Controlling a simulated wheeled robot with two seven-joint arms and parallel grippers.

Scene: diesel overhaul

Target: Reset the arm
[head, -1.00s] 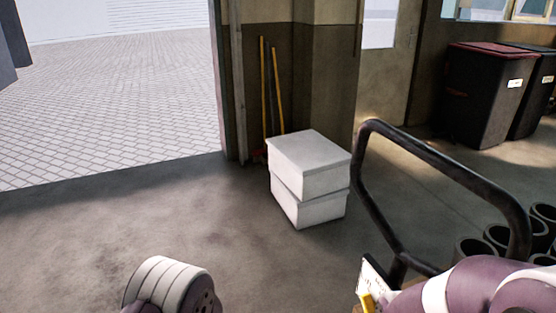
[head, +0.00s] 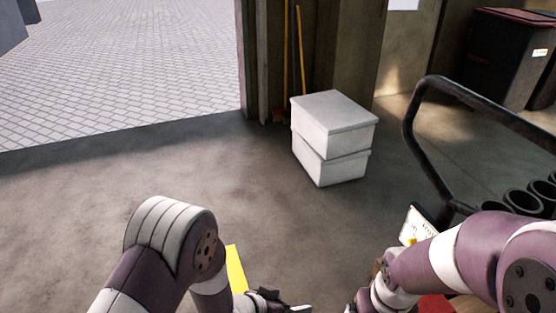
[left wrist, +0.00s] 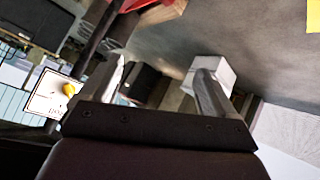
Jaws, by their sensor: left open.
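My left arm comes in from the bottom left, and my left gripper (head: 278,304) shows at the bottom edge of the head view, partly cut off. In the left wrist view its two dark fingers (left wrist: 162,82) stand wide apart with nothing held between them. My right arm (head: 440,262) is bent at the lower right of the head view; its gripper cannot be made out there.
Two stacked white boxes (head: 335,140) stand on the floor by the doorway post. A black tubular cart handle (head: 409,130) rises at right, with dark round tubes (head: 524,202) nearby. A yellow patch (head: 236,269) lies beside my left arm. Floor at left is clear.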

